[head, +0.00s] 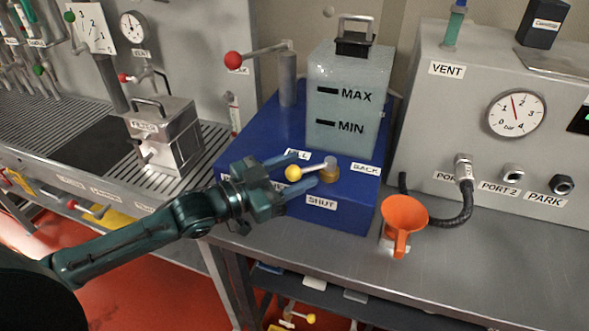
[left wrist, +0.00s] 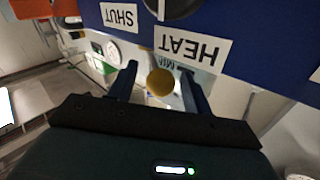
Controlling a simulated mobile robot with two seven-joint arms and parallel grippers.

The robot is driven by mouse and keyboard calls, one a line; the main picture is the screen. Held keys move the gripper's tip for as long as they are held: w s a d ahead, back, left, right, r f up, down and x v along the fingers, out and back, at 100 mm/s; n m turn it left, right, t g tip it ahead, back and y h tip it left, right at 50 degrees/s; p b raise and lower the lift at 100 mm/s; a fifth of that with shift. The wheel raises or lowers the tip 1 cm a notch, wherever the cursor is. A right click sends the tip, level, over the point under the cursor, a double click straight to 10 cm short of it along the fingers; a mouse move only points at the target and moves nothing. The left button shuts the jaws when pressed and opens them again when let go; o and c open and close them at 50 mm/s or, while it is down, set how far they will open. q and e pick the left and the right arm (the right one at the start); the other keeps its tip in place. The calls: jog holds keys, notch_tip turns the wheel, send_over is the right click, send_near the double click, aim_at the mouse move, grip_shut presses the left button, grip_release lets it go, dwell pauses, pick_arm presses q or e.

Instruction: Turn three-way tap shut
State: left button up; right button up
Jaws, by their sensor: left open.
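The three-way tap (head: 329,174) sits on the blue base, with a brass body and a lever ending in a yellow knob (head: 293,173). The lever points left, away from the SHUT label (head: 321,203) in front. My left gripper (head: 304,172) reaches in from the left and is open, one finger on each side of the yellow knob. In the left wrist view the knob (left wrist: 160,82) shows between the two fingers, with gaps on both sides. That view also shows the SHUT label (left wrist: 118,16) and a HEAT label (left wrist: 192,46). My right gripper is not in view.
The tank (head: 349,95) marked MAX and MIN stands behind the tap. A red-knobbed lever (head: 260,54) is at the back left. An orange funnel (head: 404,213) and a black hose (head: 452,219) are to the right. A metal box (head: 163,135) stands left.

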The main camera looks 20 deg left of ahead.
pick_arm(q)
jog(key=shift+w+d, duration=0.1)
jog(key=shift+c, duration=0.2)
grip_shut()
dwell(0.4)
